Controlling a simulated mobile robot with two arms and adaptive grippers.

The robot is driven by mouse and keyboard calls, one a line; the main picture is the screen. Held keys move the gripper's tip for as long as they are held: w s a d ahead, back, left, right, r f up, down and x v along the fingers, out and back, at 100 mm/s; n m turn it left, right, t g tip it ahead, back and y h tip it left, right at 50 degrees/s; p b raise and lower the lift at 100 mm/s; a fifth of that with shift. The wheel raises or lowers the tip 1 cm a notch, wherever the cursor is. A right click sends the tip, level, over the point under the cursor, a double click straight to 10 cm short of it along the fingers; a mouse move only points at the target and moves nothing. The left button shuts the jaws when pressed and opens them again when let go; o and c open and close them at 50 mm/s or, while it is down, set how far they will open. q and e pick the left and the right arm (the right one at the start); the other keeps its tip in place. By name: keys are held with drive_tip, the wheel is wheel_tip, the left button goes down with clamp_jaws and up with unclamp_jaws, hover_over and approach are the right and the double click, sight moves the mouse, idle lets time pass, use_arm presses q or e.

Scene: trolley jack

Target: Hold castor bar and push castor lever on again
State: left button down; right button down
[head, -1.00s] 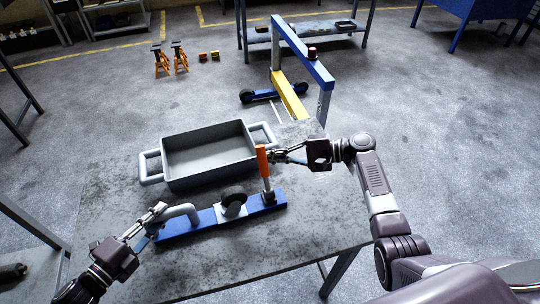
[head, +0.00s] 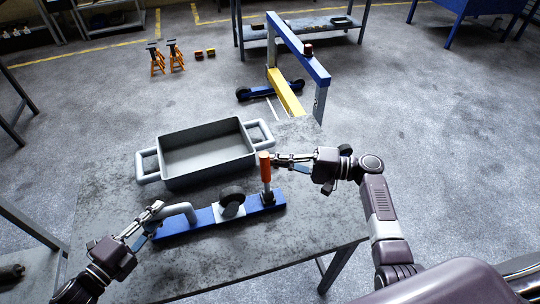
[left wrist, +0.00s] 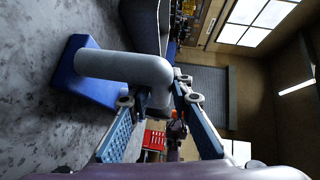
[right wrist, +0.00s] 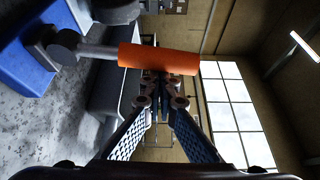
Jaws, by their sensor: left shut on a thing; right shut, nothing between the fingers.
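The castor bar (head: 185,227) is a blue bar lying on the table. It has a grey bent handle (head: 180,210) at its left end, a black castor wheel (head: 232,195) in the middle and a castor lever with an orange grip (head: 265,168) at its right end. The lever stands nearly upright. My left gripper (head: 156,211) is shut on the grey handle, which also shows in the left wrist view (left wrist: 120,68). My right gripper (head: 277,160) is shut and empty. Its fingertips are at the orange grip (right wrist: 160,59), seemingly touching its side.
A grey tray (head: 247,152) with two side handles stands on the table (head: 235,265) behind the bar. A blue and yellow jack frame (head: 290,95) stands on the floor beyond. The front of the table is clear.

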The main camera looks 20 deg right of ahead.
use_arm(q)
drive_tip(key=shift+a, duration=0.1)
use_arm(e)
drive_tip(key=s+n+y, duration=0.1)
drive_tip(key=s+n, duration=0.1)
drive_tip(key=s, duration=0.4)
drive_tip(key=shift+s+d+f+t, duration=0.2)
drive_tip(key=shift+f+t, duration=0.1)
drive_tip(key=shift+f, duration=0.1)
use_arm(q)
drive_tip(key=shift+f, duration=0.1)
use_arm(e)
drive_tip(key=w+r, duration=0.2)
drive_tip(key=w, duration=0.2)
drive_tip(key=f+v, duration=0.2)
drive_tip(key=v, duration=0.8)
drive_tip(key=shift+d, duration=0.3)
use_arm(q)
drive_tip(key=c, duration=1.7)
unclamp_jaws()
